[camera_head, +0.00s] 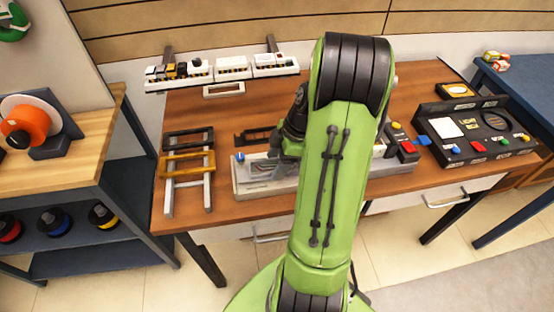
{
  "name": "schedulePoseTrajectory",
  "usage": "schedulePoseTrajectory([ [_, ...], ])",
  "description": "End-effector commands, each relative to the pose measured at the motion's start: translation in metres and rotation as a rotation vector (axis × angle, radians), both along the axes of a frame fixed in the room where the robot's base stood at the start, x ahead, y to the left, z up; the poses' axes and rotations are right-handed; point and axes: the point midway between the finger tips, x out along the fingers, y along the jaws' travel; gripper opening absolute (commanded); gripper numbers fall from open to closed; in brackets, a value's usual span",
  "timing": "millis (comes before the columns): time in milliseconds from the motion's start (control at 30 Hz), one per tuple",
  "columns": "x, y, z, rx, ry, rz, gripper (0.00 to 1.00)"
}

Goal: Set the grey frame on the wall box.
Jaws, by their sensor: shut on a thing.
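My gripper (277,160) reaches down from my green arm over the middle of the table, at the left part of a long pale grey base. It is shut on a small grey piece (262,169), which looks like the grey frame, low over the base. The arm and wrist hide part of the fingers and the piece. I take the pale base (242,188) to be the wall box's mount; the box itself is not clearly seen. Whether the frame touches it, I cannot tell.
A rack (168,203) with black and yellow frames stands at left. A dark bracket (245,137) lies behind the gripper. A raised rail (220,80) with white blocks is at the back. A black panel (480,151) with coloured parts is at right. Bare wood shows at front left.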

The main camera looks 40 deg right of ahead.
Motion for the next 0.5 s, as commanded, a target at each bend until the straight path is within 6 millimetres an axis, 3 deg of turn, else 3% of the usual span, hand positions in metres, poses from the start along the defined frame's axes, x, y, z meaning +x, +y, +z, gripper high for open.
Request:
schedulePoseTrajectory([
  [500,0.0001,0.0000,-0.0035,0.000,0.000,0.000,0.36],
])
